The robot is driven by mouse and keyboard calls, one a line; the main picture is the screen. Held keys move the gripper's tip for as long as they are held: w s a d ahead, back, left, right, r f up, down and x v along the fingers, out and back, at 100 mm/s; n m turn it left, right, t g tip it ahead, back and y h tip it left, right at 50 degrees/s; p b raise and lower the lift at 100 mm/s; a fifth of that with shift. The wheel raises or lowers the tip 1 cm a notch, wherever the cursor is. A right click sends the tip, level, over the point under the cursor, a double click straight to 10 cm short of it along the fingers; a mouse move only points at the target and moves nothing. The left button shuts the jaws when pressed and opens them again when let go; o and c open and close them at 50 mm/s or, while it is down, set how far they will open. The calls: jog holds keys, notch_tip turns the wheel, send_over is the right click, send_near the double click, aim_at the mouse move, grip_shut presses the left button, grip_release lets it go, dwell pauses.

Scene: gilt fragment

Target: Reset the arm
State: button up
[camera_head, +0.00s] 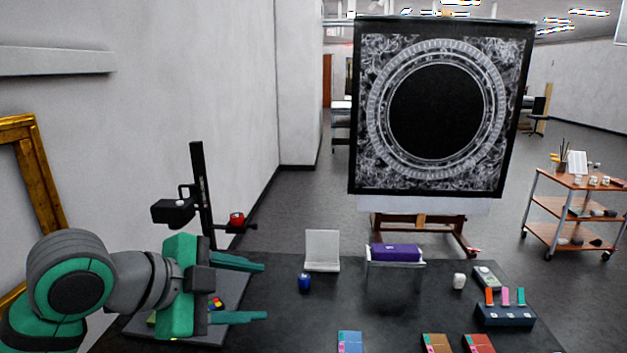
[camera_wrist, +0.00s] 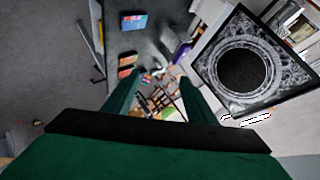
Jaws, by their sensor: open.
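My gripper (camera_head: 262,291) is at the lower left of the head view, held over the left part of the dark table (camera_head: 300,325). Its two green fingers point right and stand well apart, with nothing between them. My grey and green arm reaches in from the left edge. In the wrist view the fingers of my gripper (camera_wrist: 158,100) also show apart, and the picture is tilted. Part of a grey board (camera_head: 238,290) with small coloured pieces lies behind and below my gripper, partly hidden by it.
A black stand (camera_head: 201,200) rises behind my gripper. On the table are a blue jar (camera_head: 304,282), a white holder (camera_head: 322,250), a purple block (camera_head: 396,252) on a rack, a white cup (camera_head: 459,281) and a dark block (camera_head: 505,315) with coloured tabs. A gilt frame (camera_head: 40,175) stands left.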

jog(key=w+d+f+n+t+h, duration=0.4)
jog(key=w+d+f+n+t, duration=0.25)
jog(key=w+n+t, duration=0.2)
jog(key=s+d+f+n+t+y, duration=0.1)
jog(key=s+d+f+n+y, duration=0.2)
jog(key=f+n, duration=0.5)
jog(key=s+f+n+t+y, duration=0.2)
jog(key=s+f+n+y, duration=0.3)
jog(key=f, duration=0.6)
jog(key=s+d+f+n+g+y, duration=0.2)
jog(key=s+f+g+y, duration=0.15)
jog(key=s+f, duration=1)
jog(key=s+m, duration=0.4)
jog(key=s, duration=1.6)
jog(key=shift+a+f, duration=0.4)
jog(key=shift+a, duration=0.05)
